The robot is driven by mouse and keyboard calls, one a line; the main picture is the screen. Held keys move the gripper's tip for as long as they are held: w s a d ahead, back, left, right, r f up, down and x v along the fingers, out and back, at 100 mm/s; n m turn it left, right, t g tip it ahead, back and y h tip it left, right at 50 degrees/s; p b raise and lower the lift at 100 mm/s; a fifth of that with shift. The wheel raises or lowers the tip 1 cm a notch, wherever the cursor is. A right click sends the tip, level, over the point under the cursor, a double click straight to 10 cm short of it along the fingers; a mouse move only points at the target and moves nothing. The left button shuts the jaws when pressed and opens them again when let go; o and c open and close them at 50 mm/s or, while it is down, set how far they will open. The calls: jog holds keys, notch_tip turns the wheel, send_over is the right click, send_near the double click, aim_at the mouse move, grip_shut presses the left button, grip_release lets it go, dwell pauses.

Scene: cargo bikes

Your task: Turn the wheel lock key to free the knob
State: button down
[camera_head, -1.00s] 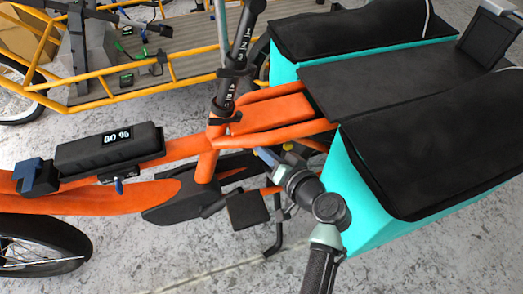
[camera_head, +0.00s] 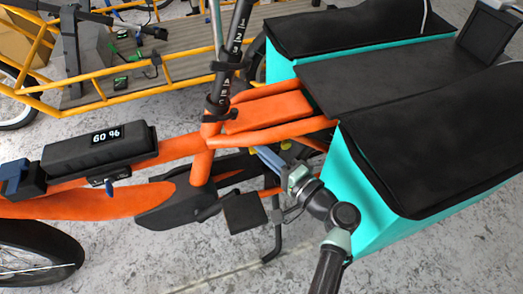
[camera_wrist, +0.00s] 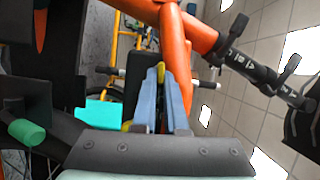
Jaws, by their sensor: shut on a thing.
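My gripper (camera_head: 260,152) reaches in under the orange bike frame (camera_head: 275,113), behind the seat post. Its two blue fingers show in the wrist view (camera_wrist: 160,80), close together and pointing at the orange tube (camera_wrist: 176,45). A small yellow piece (camera_wrist: 160,70) shows between the fingertips, and the gripper is shut on it. The fingers hide most of it, so I cannot tell its shape or whether it is the key. A yellow spot (camera_head: 257,148) also shows by the fingertips in the head view. The wheel lock and its knob cannot be made out clearly.
Turquoise panniers with black covers (camera_head: 440,140) stand close to the right of my arm. A yellow cargo bike (camera_head: 150,68) stands behind.

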jog(key=shift+f+m, duration=0.1)
jog(key=shift+m, duration=0.4)
jog(key=c, duration=1)
grip_release()
jog(key=shift+o, duration=0.2)
jog(key=p+v, duration=0.3)
jog(key=v, duration=1)
jog(key=shift+p, duration=0.3)
jog(key=shift+f, duration=0.2)
